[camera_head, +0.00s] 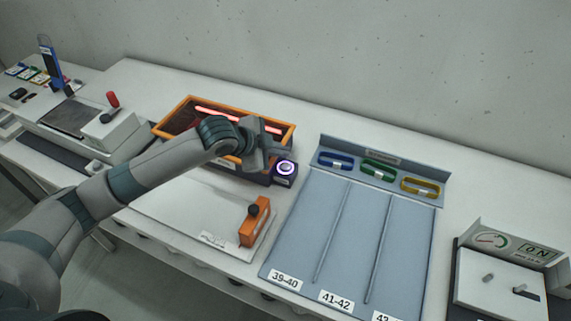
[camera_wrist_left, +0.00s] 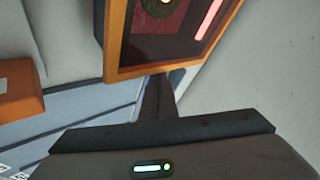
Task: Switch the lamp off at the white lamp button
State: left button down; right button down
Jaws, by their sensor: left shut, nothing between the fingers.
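The white lamp button (camera_head: 286,167) is a glowing white ring on a small dark box at the right end of the orange-framed lamp unit (camera_head: 177,113). A red bar glows inside the unit. My left gripper (camera_head: 278,147) is shut and empty, over the unit's right end, just above and left of the button in the head view. I cannot tell whether it touches anything. In the left wrist view my shut fingers (camera_wrist_left: 158,98) show beside the orange frame (camera_wrist_left: 116,40). I cannot make out the button there. My right gripper is out of view.
A blue-grey sorting board (camera_head: 330,230) with size labels and coloured loops stands to the right. An orange block (camera_head: 255,222) sits on a white plate in front. A red-knobbed lever (camera_head: 113,101) is at left, a gauge box (camera_head: 505,270) at far right.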

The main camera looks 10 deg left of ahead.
aim_at(282, 163)
pick_arm(q)
jog(key=shift+f, duration=0.4)
dwell(0.5)
jog(key=shift+s+f, duration=0.2)
jog(key=shift+f, duration=0.6)
dwell(0.7)
jog(key=shift+w+a, duration=0.15)
jog(key=shift+w+d+r+p, duration=0.1)
jog(key=shift+d+r+p, duration=0.05)
jog(key=shift+r+p, duration=0.6)
jog(key=shift+d+r+p, duration=0.15)
jog(key=shift+r+p, duration=0.4)
jog(key=shift+r, duration=0.3)
notch_tip(282, 163, up, 5)
jog(key=p, duration=0.5)
